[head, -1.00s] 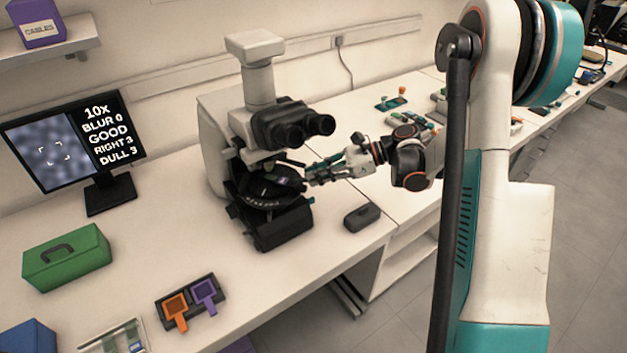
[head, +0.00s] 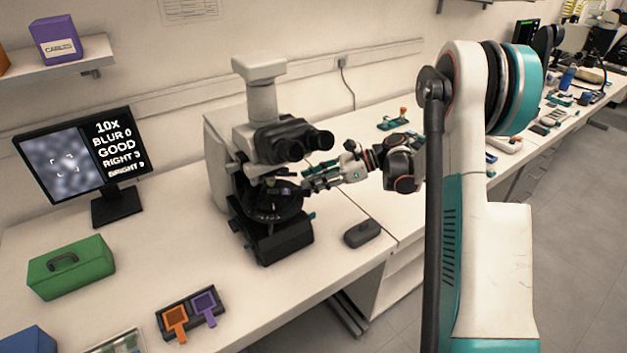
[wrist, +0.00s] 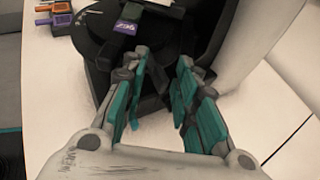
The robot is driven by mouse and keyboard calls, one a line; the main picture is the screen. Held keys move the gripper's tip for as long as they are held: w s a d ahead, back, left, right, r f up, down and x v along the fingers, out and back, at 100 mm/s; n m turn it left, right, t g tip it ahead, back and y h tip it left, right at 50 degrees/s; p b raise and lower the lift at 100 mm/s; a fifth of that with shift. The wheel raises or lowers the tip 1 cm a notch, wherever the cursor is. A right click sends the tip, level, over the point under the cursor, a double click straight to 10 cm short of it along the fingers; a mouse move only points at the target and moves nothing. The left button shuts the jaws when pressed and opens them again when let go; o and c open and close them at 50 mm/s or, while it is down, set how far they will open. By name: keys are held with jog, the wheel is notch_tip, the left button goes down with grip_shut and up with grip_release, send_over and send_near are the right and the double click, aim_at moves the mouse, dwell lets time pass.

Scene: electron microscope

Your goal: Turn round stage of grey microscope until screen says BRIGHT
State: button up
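The grey-white microscope (head: 222,140) stands on the bench with black eyepieces. Its black round stage (head: 270,210) is low at the front and also shows in the wrist view (wrist: 96,38) as a dark disc with a purple labelled piece (wrist: 124,28) on it. The screen (head: 62,168) at left reads 10x, BLUR 0, GOOD, RIGHT 3, and a last line BRIGHT with a small digit. My gripper (head: 306,186) is at the right edge of the stage. In the wrist view my gripper (wrist: 163,72) has its fingers apart, with nothing held between them. Contact with the stage is unclear.
A dark grey box (head: 362,233) lies on the bench right of the microscope, below my arm. A green case (head: 72,268) and a dark tray (head: 188,298) with orange and purple pieces are at the front left. Bare bench lies between the case and microscope.

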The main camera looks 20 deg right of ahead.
jog(key=v, duration=1.2)
jog(key=shift+r, duration=0.1)
